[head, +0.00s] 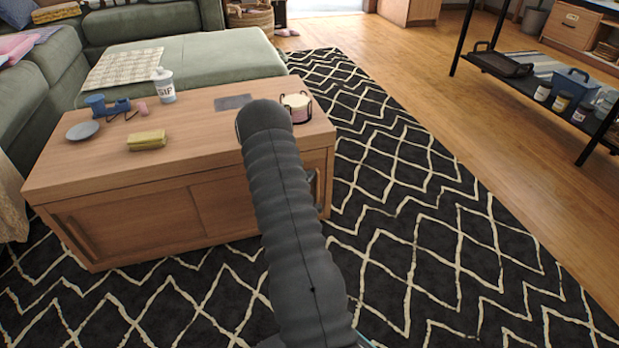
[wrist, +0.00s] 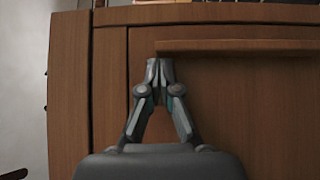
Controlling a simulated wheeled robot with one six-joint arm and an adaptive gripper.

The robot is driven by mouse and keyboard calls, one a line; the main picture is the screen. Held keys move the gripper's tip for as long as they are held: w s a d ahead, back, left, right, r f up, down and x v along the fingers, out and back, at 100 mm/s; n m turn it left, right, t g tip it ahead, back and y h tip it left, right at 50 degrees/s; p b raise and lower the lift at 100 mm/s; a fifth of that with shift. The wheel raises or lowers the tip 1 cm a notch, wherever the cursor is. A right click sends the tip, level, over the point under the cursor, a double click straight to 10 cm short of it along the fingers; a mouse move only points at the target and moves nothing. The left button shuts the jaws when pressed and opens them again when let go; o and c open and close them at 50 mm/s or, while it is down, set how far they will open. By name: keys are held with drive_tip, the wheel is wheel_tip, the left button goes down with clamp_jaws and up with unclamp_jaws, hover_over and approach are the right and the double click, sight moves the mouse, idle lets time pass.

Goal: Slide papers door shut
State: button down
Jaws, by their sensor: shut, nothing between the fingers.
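The wooden coffee table (head: 180,175) has sliding doors on its front. A left door (head: 135,222) with a dark upright recess near its left end and a middle door (head: 238,204) show in the head view. My arm covers part of the front right. No label shows which door is the papers door. In the wrist view, my gripper (wrist: 158,64) is shut and empty, its fingertips close to a wooden panel (wrist: 240,105). The tips are at the left end of a straight wooden bar (wrist: 240,47); I cannot tell whether they touch it.
On the tabletop are a yellow block (head: 147,139), a grey plate (head: 82,130), a white cup (head: 164,86) and a coaster holder (head: 297,106). A green sofa (head: 200,60) stands behind. Patterned rug (head: 430,220) lies open to the right, before a black shelf (head: 530,85).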

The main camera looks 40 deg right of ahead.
drive_tip(key=w+v, duration=0.2)
drive_tip(key=v, duration=1)
drive_tip(key=shift+a+t, duration=0.3)
drive_tip(key=shift+a, duration=0.15)
drive_tip(key=shift+f+n, duration=0.1)
drive_tip(key=shift+n, duration=0.3)
